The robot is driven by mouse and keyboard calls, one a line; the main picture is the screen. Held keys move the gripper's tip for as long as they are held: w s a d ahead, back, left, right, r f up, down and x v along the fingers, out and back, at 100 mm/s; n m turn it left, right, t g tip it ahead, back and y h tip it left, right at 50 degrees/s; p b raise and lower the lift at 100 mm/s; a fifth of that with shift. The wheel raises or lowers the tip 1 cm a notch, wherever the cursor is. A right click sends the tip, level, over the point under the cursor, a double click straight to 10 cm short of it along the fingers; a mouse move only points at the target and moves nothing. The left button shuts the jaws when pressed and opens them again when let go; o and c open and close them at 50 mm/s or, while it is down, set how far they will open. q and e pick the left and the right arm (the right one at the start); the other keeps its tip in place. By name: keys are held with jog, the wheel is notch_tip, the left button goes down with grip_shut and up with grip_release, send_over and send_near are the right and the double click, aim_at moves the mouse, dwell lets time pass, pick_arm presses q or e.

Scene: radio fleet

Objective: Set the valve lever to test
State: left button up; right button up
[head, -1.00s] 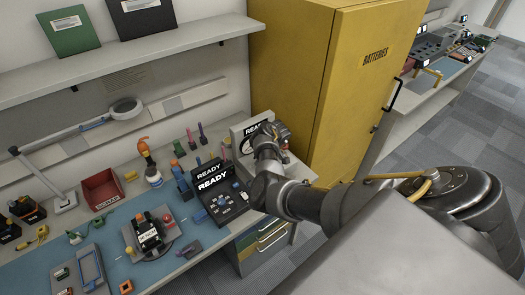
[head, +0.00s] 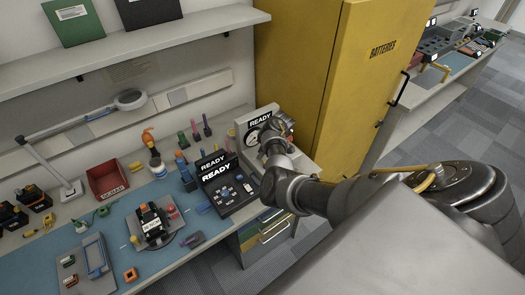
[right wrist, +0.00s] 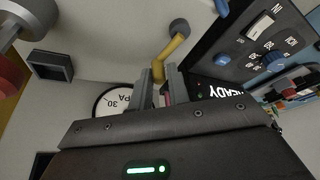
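The valve lever (right wrist: 174,47) shows in the right wrist view as a bent yellow handle with a dark round knob on its end. My right gripper (right wrist: 159,72) has its two fingers on either side of the lever's lower yellow part, with a narrow gap between them. I cannot tell whether they press on it. In the head view my right gripper (head: 272,138) is at the panel with the round gauge (head: 252,137) and hides the lever. The gauge also shows beside the fingers in the right wrist view (right wrist: 112,101). No test mark is readable. My left gripper is out of view.
A black console (head: 228,188) with knobs and a READY display stands left of the gripper. The yellow batteries cabinet (head: 375,90) rises close behind and to the right. A red bin (head: 107,180) and several tools lie farther left on the bench.

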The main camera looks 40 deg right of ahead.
jog(key=o, duration=0.4)
jog(key=shift+a, duration=0.1)
jog(key=shift+c, duration=0.2)
jog(key=shift+d+r, duration=0.2)
jog(key=b+v, duration=0.1)
jog(key=v, duration=0.9)
jog(key=shift+a+r+b, duration=0.15)
jog(key=shift+r+b, duration=0.05)
jog(key=shift+b, duration=0.1)
